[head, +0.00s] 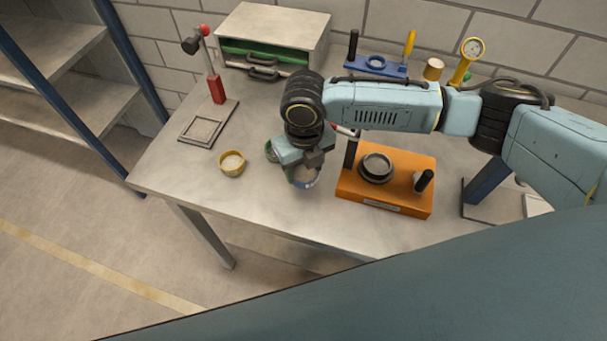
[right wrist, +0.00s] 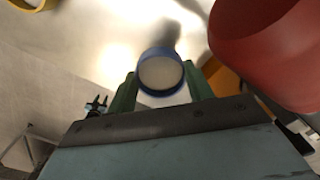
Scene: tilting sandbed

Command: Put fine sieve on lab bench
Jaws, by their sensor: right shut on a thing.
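A round blue-rimmed sieve with a pale mesh or fill (head: 306,179) is at my right gripper (head: 302,168), over the front middle of the lab bench (head: 270,205). In the right wrist view the blue-rimmed sieve (right wrist: 161,72) sits between the two green fingers of my right gripper (right wrist: 160,88), which are shut on it. The gripper hides part of the sieve in the head view. I cannot tell whether its underside touches the bench. My left gripper is not in view.
A yellow-rimmed cup (head: 232,163) stands to the left. An orange device (head: 384,200) with a round socket is close on the right. A red lever stand (head: 217,88), a drawer cabinet (head: 272,32) and a blue holder (head: 376,66) stand farther back. The bench's front left is clear.

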